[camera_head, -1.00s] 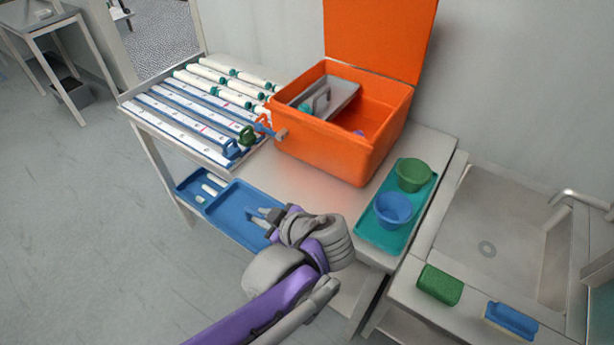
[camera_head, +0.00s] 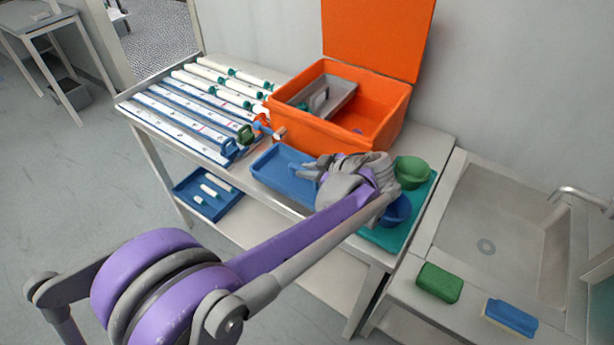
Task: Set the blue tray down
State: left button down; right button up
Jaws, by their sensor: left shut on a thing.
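The blue tray (camera_head: 282,178) is a shallow, empty tray at tabletop height, in front of the orange box. My left gripper (camera_head: 313,170) is shut on its right end. The tray looks about level and lies over the front part of the steel tabletop (camera_head: 433,140). I cannot tell whether its underside touches the top or hangs just above it. My left wrist hides the tray's right end and part of the teal tray. My right gripper is not in view.
The open orange box (camera_head: 350,135) stands close behind the blue tray. White tubes on blue-edged racks (camera_head: 180,120) fill the left. The teal tray (camera_head: 388,238) with a green bowl (camera_head: 411,172) and blue bowl (camera_head: 397,211) is at right. Another blue tray (camera_head: 230,206) holds white pieces on the lower shelf.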

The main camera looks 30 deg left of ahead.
pick_arm(q)
jog(key=shift+f, duration=1.2)
jog(key=shift+f, duration=0.15)
jog(key=c, duration=0.9)
grip_release()
jog(key=shift+o, duration=0.2)
